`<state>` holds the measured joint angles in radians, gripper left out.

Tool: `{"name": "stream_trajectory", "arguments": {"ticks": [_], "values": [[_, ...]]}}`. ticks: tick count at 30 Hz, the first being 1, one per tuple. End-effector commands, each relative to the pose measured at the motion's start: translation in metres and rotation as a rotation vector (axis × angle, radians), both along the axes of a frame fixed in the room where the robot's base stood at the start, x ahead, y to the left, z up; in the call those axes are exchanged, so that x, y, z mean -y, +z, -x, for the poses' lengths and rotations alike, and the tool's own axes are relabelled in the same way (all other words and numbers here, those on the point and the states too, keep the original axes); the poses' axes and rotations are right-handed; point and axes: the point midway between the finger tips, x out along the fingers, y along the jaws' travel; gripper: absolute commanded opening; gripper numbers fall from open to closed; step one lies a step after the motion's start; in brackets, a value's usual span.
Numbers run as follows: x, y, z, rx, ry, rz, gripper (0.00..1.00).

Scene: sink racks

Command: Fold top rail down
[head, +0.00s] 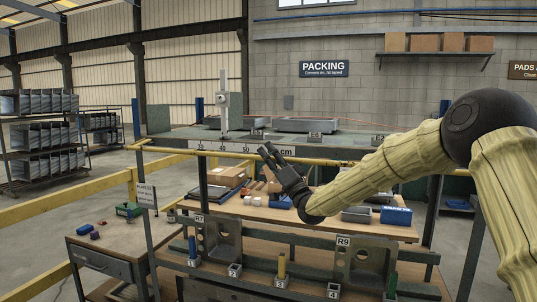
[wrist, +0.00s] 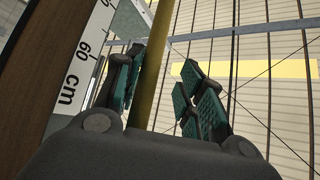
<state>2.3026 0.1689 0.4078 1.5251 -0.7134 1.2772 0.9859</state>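The yellow top rail (head: 215,154) runs level across the front of the rack, below the ruler-marked bench edge. It is up on dark posts. My gripper (head: 267,152) reaches to the middle of the rail from the right. In the wrist view, the rail (wrist: 158,60) passes between the two teal-padded fingers of my gripper (wrist: 165,85), nearer the left finger. A gap shows between the rail and the right finger, so the gripper is open. Whether the left finger touches the rail cannot be told. The palm hides the rail's lower stretch in that view.
Below the rail, a wooden shelf (head: 330,222) holds boxes and a blue case (head: 390,215). Lower down are metal brackets and coloured pegs. A side cart (head: 115,240) stands at left. A ruler strip (wrist: 78,65) lies close to the left finger.

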Motion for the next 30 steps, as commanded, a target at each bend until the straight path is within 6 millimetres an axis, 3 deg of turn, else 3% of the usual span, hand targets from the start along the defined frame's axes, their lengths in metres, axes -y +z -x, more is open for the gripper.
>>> {"name": "stream_trajectory", "arguments": {"ticks": [15, 30], "values": [[0.05, -0.051, 0.054, -0.003, -0.002, -0.002, 0.37], [0.061, -0.062, 0.065, -0.001, -0.002, -0.001, 0.37]]}}
